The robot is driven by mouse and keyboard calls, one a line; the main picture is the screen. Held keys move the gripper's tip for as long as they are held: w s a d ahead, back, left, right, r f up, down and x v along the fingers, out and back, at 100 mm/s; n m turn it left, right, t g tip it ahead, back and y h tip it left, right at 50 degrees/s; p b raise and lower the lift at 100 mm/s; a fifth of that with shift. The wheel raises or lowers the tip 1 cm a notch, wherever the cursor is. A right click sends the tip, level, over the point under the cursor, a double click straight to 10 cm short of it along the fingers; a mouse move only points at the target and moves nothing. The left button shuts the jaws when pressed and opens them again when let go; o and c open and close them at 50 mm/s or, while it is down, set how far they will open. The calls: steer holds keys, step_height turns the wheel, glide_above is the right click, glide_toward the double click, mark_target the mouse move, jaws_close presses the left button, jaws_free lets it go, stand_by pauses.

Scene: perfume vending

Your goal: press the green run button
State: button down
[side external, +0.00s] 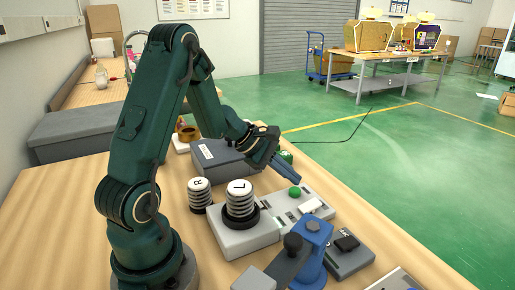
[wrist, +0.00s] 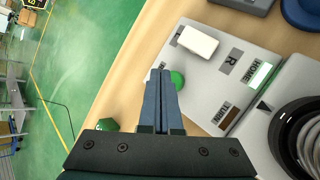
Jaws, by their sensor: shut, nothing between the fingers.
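The green button (side external: 295,192) is a small round dome on a pale grey control panel (side external: 318,205). It also shows in the wrist view (wrist: 178,80), partly hidden behind my fingertips. My gripper (side external: 298,181) is shut and empty, with its blue-grey fingers pressed together. In the side view its tips end just above and beside the green button. In the wrist view the tips (wrist: 160,72) overlap the button's left edge. I cannot tell whether they touch it.
A white block (wrist: 198,41) sits on the panel near the button. Dials marked R (side external: 199,190) and L (side external: 241,199) stand left of the panel. A blue lever device (side external: 313,240) stands in front. A grey box (side external: 215,158) lies behind. Bare wood (side external: 360,205) lies right of the panel.

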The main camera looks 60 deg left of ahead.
steer(key=shift+f, duration=0.1)
steer(key=shift+f, duration=0.3)
